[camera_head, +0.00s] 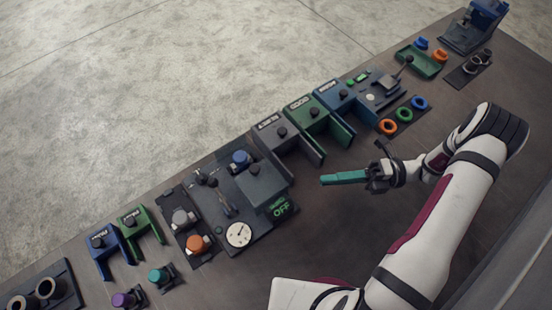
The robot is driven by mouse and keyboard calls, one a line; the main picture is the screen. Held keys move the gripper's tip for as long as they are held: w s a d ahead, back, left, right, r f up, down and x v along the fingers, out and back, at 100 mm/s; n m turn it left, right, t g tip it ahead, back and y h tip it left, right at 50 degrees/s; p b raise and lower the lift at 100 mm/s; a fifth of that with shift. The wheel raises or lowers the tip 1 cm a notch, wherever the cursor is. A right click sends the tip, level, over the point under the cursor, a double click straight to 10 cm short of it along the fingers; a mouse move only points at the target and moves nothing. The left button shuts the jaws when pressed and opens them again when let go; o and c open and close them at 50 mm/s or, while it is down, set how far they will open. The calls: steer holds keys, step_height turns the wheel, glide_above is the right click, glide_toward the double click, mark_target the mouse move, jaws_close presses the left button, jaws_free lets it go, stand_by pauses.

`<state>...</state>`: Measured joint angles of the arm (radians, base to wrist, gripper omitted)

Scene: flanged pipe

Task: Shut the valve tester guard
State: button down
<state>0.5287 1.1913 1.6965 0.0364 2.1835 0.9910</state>
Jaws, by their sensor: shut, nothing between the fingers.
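The valve tester (226,207) is a dark grey station left of the middle of the bench. It carries a white round dial (238,234), a raised grey block (263,186) and a green-lit display (281,208) reading OFF. A blue-capped valve (240,157) stands at its far side, beside thin dark upright parts. The guard is hard to make out, and I cannot tell its position. My gripper (323,180) has long teal fingers closed together, with nothing between them. It points left toward the tester, apart from it, with a gap of bare bench between.
Grey, green and blue labelled bays (318,122) stand just beyond my gripper. Orange, green and blue rings (404,115) lie to their right. Grey and orange valves (198,243) sit left of the tester. Bare bench (310,230) lies in front of my gripper.

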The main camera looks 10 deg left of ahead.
mark_target(275, 179)
steer(key=x, duration=0.8)
steer(key=shift+s+a, duration=0.2)
steer(key=shift+a, duration=0.2)
steer(key=a, duration=0.1)
steer(key=w+a, duration=0.1)
steer(key=a, duration=0.1)
steer(key=shift+w+a, duration=0.15)
steer(key=shift+a, duration=0.1)
steer(key=shift+w+a, duration=0.3)
steer(key=shift+a, duration=0.1)
